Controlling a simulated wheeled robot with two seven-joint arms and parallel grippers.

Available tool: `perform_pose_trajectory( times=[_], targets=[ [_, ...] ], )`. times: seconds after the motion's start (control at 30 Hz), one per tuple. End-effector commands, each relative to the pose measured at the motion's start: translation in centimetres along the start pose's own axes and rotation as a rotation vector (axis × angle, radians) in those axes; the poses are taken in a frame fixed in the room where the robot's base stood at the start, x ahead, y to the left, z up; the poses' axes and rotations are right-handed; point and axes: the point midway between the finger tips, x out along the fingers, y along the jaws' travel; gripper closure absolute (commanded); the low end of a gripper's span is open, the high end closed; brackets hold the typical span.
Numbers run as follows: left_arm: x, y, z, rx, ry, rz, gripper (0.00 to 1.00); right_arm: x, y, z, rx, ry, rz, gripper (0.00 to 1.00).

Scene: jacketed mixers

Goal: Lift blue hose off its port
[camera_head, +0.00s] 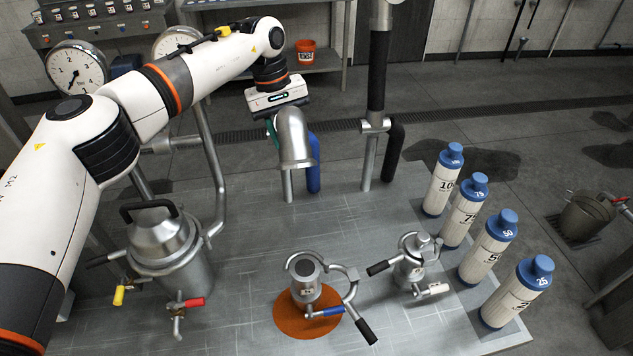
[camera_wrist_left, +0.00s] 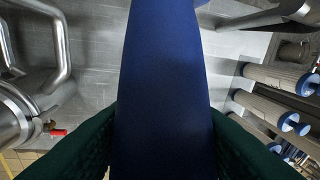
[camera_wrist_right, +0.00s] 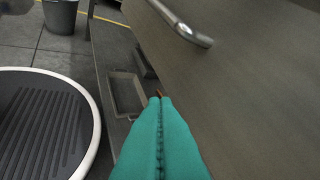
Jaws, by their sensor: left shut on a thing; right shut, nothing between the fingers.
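The blue hose (camera_head: 313,165) shows in the head view as a short upright length beside a steel elbow pipe (camera_head: 293,138). The elbow hides its upper part. My left gripper (camera_head: 271,133) is behind the elbow, mostly hidden, with a bit of its teal finger showing. In the left wrist view the blue hose (camera_wrist_left: 163,70) fills the middle, and the dark green fingers of my left gripper (camera_wrist_left: 165,145) are shut on it from both sides. Whether the hose end touches its port cannot be seen. My right gripper (camera_wrist_right: 160,100) is shut and empty, beside a grey panel.
A black hose (camera_head: 393,150) hangs right of the elbow. Several blue-capped bottles (camera_head: 487,248) line the table's right side. A lidded vessel (camera_head: 168,250) stands left, and a small mixer (camera_head: 305,280) sits on an orange disc. The table's middle is clear.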

Motion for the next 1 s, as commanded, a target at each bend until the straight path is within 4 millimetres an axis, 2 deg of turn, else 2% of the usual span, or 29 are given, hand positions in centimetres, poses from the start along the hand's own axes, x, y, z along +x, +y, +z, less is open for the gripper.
perform_pose_trajectory(
  times=[0.03,0.13,0.23,0.27,0.37,0.53,0.7,0.8,0.9,1.0],
  targets=[
    [-0.2,0.0,0.1,-0.001,-0.005,-0.003,0.99,-0.5,0.1,1.8,-0.08,-0.098,0.067,1.0],
    [-0.2,0.0,0.1,-0.001,-0.005,-0.003,0.99,-1.7,0.4,5.2,-0.22,-0.286,0.18,1.0],
    [-0.2,0.0,0.1,-0.001,-0.005,-0.003,0.99,-3.1,-0.7,8.9,-0.376,-0.484,0.227,1.0],
    [-0.2,0.0,0.1,-0.001,-0.005,-0.003,0.99,-3.5,-1.7,10.4,-0.435,-0.551,0.212,1.0],
    [-0.2,0.0,0.1,-0.001,-0.005,-0.002,0.99,-4.5,-6.1,15.5,-0.629,-0.746,0.047,1.0],
    [-0.2,0.0,0.1,-0.001,-0.005,-0.002,0.99,-7.2,-14.8,23.5,-0.904,-0.93,-0.414,1.0],
    [-0.2,0.0,0.1,-0.001,-0.005,-0.002,0.99,-11.7,-22.4,30.5,-1.124,-0.968,-0.923,1.0],
    [-0.2,0.0,0.1,-0.001,-0.005,-0.002,0.99,-13.2,-26.5,34.4,-1.251,-0.877,-1.177,1.0],
    [-0.2,0.0,0.1,-0.001,-0.004,-0.002,0.99,-11.7,-28.8,36.2,-1.345,-0.735,-1.221,1.0],
    [-0.2,0.0,0.1,-0.001,-0.004,-0.002,0.99,-9.6,-30.2,36.9,-1.417,-0.61,-1.192,1.0]
  ],
)
